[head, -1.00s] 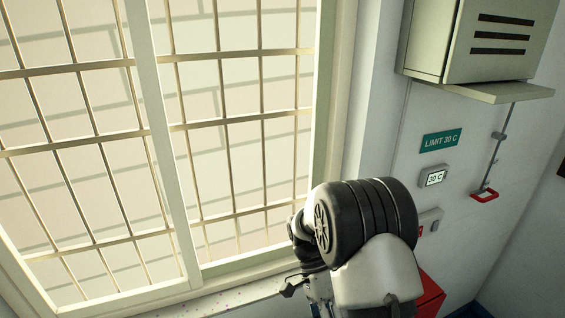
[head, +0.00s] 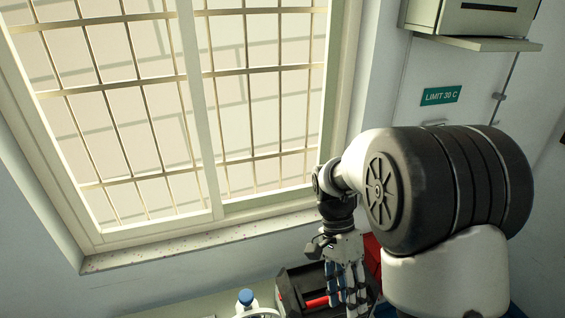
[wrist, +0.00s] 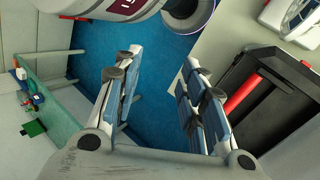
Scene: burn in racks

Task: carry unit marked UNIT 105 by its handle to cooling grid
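No marking UNIT 105 is readable in either view, and I cannot pick out the unit or the cooling grid. My gripper (head: 345,290) hangs at the lower middle of the head view, in front of a black box with a red bar. In the wrist view my gripper (wrist: 158,65) is open and empty, its two fingers well apart with blue floor between them. The black box (wrist: 292,112) with its red bar (wrist: 241,93) lies to the right of the fingers, apart from them.
A pale worktop (wrist: 218,48) carries the black box and a white round fan-like thing (wrist: 297,18). A blue-capped bottle (head: 246,300) stands left of the box. A green bench (wrist: 50,115) holds small items. A barred window (head: 150,110) and wall cabinet (head: 480,18) stand behind.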

